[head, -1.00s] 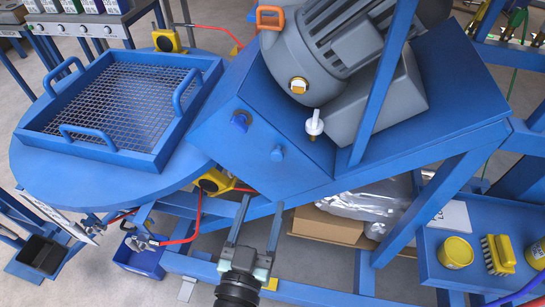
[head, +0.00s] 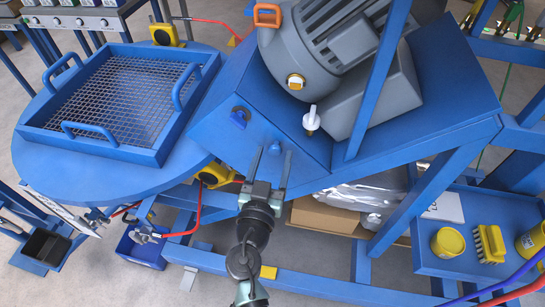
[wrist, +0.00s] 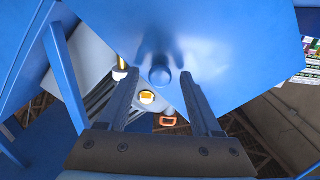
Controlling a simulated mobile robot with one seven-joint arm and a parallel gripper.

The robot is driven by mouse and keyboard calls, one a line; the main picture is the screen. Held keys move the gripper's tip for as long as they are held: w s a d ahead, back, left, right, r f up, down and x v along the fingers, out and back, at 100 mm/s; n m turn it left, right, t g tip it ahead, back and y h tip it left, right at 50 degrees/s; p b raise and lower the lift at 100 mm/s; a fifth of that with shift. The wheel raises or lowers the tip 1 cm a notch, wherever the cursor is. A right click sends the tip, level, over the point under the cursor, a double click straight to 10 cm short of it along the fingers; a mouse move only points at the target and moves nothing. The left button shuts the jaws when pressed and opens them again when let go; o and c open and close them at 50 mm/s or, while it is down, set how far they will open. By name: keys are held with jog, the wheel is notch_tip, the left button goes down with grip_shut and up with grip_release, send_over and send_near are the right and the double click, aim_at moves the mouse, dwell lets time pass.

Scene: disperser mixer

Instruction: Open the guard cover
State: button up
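The blue guard cover panel (head: 262,128) is the flat face of the blue housing below the motor, and it looks closed. A small round blue knob (head: 275,146) stands out from it. In the wrist view the knob (wrist: 159,76) shows between the fingertips, with a gap on both sides. I cannot tell how far the fingertips are from the panel surface. Nothing is held.
A mesh-bottomed blue tray (head: 120,105) stands left. A blue post (head: 380,75) rises at right.

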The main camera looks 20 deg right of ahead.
grip_shut()
dwell(1.3)
